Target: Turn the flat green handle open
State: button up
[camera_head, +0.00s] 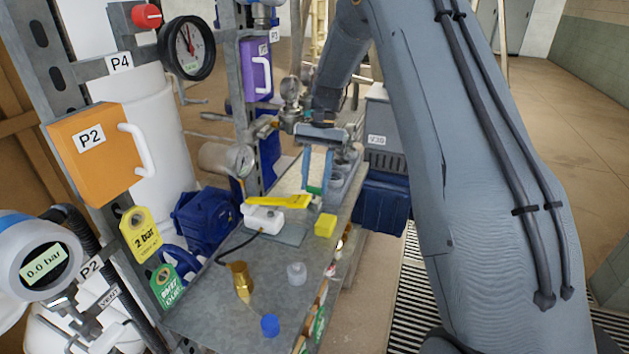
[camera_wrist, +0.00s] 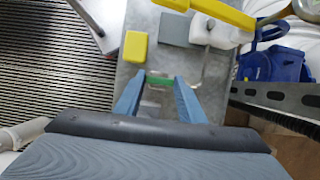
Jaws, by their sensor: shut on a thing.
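The green handle shows as a small flat green strip (camera_head: 315,189) at the tips of my gripper (camera_head: 317,178) in the head view. In the wrist view the green handle (camera_wrist: 160,81) lies between the two blue fingertips of my gripper (camera_wrist: 162,86). My gripper is shut on it, with the fingers on either side. Most of the handle and whatever it is mounted on are hidden by the fingers and the arm.
On the metal bench (camera_head: 215,308) stand a white valve body with a yellow lever (camera_head: 278,202), a yellow block (camera_head: 325,225), a brass fitting (camera_head: 239,277), a clear cup (camera_head: 297,273) and a blue cap (camera_head: 270,325). A gauge post with an orange P2 box (camera_head: 92,158) stands left.

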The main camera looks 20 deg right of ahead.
jog(key=shift+w+r, duration=0.1)
jog(key=shift+w, duration=0.1)
jog(key=o, duration=1)
jog(key=shift+o, duration=0.2)
jog(key=shift+s, duration=0.1)
jog(key=b+v, duration=0.2)
jog(key=v, duration=0.5)
jog(key=shift+r, duration=0.35)
